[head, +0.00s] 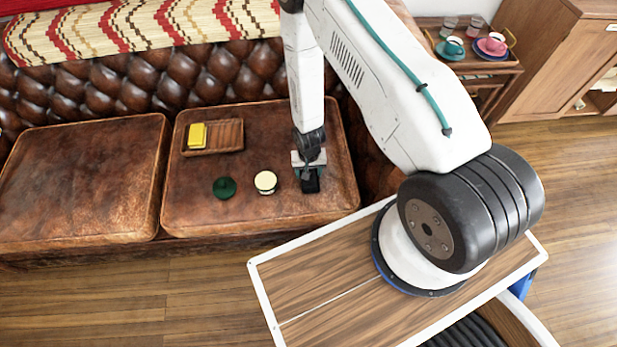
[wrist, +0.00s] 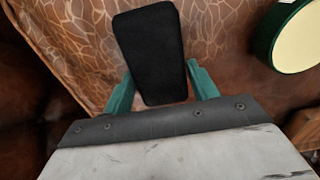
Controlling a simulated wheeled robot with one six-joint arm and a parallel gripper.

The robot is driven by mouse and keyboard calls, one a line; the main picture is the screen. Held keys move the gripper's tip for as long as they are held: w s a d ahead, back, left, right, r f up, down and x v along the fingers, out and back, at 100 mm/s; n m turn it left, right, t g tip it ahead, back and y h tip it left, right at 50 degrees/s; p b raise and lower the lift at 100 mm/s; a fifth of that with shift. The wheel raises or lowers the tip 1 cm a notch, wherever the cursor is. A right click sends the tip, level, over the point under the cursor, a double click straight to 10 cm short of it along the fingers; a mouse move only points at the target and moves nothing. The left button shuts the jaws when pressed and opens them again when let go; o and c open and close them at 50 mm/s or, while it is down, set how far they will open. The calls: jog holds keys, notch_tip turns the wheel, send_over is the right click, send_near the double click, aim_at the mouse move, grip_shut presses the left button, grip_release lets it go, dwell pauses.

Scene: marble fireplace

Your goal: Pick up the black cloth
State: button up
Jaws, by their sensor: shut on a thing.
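The black cloth (wrist: 152,50) shows in the wrist view as a flat, dark, rounded rectangle between the two teal fingers of my gripper (wrist: 163,88). My gripper is shut on its near part, with one finger at each side. In the head view my gripper (head: 309,176) points down over the right part of the right sofa cushion, and the black cloth (head: 311,186) shows as a small dark patch below it. I cannot tell whether the cloth still touches the cushion.
On the leather cushion (head: 190,215), left of my gripper, are a cream-topped green tin (head: 265,181), a dark green object (head: 224,187) and a wooden tray (head: 228,138) with a yellow block (head: 197,135). A side table (head: 430,58) with cups stands at the back right.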

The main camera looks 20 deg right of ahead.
jog(key=shift+r, duration=0.75)
notch_tip(320, 180, up, 2)
jog(key=shift+r, duration=0.15)
jog(key=s, duration=1)
jog(key=s+r, duration=0.1)
jog(key=s, duration=0.5)
jog(key=shift+a+r, duration=0.1)
jog(key=shift+o, duration=1.2)
jog(key=shift+w, duration=0.1)
jog(key=shift+c, duration=0.4)
